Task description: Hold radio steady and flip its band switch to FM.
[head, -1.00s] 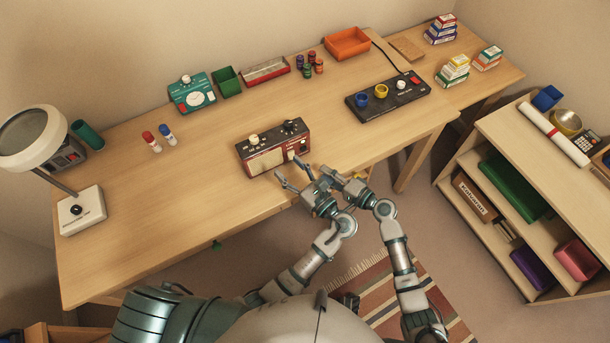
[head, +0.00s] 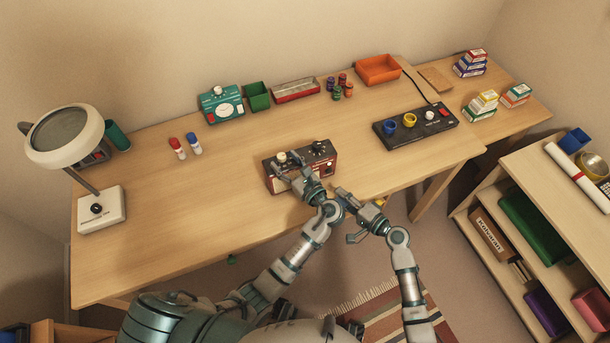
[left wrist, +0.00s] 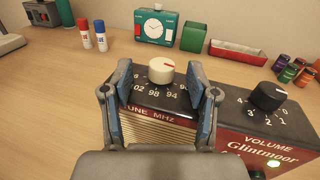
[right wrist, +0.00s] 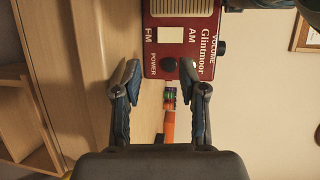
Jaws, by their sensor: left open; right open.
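The radio (head: 318,169), dark on top with a red front lettered Glintmoor, stands at the desk's front edge. Its cream tuning knob (left wrist: 160,66) and black volume knob (left wrist: 268,96) are on top. My left gripper (head: 287,163) is open over the radio's left part, its fingers on either side of the tuning knob; contact is unclear. My right gripper (head: 343,212) is open and empty, in front of the radio's right end. In the right wrist view the radio front appears sideways beyond the fingers, with a pale band switch panel (right wrist: 170,35) between FM and AM. The switch's position is unclear.
A black control panel (head: 440,123) lies to the right. A teal clock (head: 221,105), green box (head: 257,96) and red tray (head: 296,91) stand behind. Glue sticks (head: 178,148) and a magnifier lamp (head: 97,205) are left. Bare desk lies between lamp and radio.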

